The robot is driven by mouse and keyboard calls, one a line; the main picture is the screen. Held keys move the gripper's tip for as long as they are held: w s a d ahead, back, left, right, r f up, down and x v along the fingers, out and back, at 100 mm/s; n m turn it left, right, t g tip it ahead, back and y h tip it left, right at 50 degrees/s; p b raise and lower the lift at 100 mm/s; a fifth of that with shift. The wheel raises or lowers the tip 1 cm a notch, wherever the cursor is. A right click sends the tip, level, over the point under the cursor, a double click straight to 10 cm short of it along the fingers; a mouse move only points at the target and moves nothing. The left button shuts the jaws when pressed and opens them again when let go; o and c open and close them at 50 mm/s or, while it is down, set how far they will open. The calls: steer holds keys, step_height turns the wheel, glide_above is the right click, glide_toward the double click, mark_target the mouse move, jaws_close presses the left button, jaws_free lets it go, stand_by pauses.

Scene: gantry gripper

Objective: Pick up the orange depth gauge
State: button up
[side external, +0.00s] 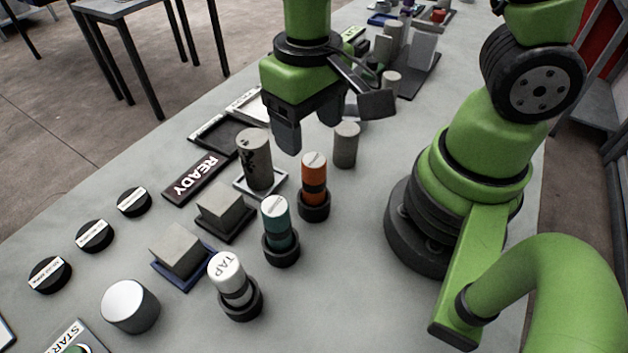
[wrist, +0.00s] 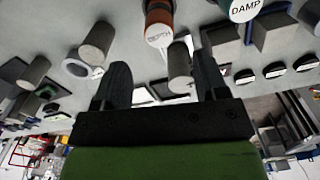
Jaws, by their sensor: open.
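The orange depth gauge (side external: 314,176) stands upright in a round black holder (side external: 314,206), in a row with a teal gauge (side external: 276,218) and a white TAP gauge (side external: 227,268). In the wrist view its white DEPTH label (wrist: 158,36) shows at the top, with part of the orange body above it. My gripper (side external: 308,128) is open and empty, above and behind the depth gauge in the side view. In the wrist view my gripper (wrist: 163,80) has its two dark fingers spread, with a grey cylinder (wrist: 179,66) showing between them.
A tall grey cylinder (side external: 254,160) stands on a small tray left of the depth gauge; a shorter one (side external: 346,146) stands to its right. Grey blocks (side external: 226,212) and a READY plate (side external: 198,179) lie further left. Bare table lies between the gauge row and my base.

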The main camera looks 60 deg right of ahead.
mark_target(314, 160)
step_height(314, 160, down, 4)
steer(key=shift+s+r, duration=0.1)
steer(key=shift+r, duration=0.15)
steer(key=f, duration=0.3)
steer(key=shift+s+a+f, duration=0.1)
steer(key=shift+s+f, duration=0.3)
steer(key=shift+f, duration=0.65)
steer(key=shift+w, duration=0.1)
steer(key=c, duration=1)
